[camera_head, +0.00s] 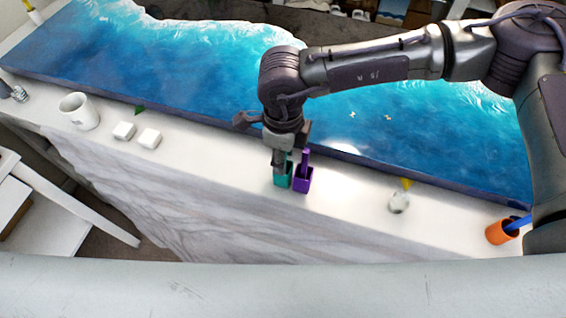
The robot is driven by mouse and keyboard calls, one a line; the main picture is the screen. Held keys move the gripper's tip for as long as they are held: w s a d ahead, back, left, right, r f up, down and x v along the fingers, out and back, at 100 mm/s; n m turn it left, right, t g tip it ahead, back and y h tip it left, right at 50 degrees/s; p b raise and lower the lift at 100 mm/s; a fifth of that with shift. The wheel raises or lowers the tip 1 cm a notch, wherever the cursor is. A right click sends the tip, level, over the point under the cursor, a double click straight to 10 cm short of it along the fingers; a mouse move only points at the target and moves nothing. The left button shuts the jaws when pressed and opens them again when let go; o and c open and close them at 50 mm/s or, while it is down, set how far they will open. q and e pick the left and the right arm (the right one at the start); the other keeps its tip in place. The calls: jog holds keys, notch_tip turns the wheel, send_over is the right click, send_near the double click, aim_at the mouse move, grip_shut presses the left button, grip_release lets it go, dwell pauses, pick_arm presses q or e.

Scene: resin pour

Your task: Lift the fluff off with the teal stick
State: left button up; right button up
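My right gripper (279,165) points down over a small teal holder (284,181) on the pale front strip of the table. Its fingers are at the holder's mouth. The teal stick cannot be made out; the gripper covers that spot, and I cannot tell whether the fingers are closed on it. A purple holder with a purple stick (304,177) stands upright just to the right, close to the gripper. Two small pale specks, perhaps the fluff, lie on the blue resin: a left speck (351,113) and a right speck (388,117). My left gripper is not in view.
The blue resin slab (190,60) fills the table behind the strip. A white mug (79,111) and two white blocks (136,135) stand left. A pale lump (399,202) and an orange cup (497,232) with a blue stick stand right. My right arm spans the slab.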

grip_shut()
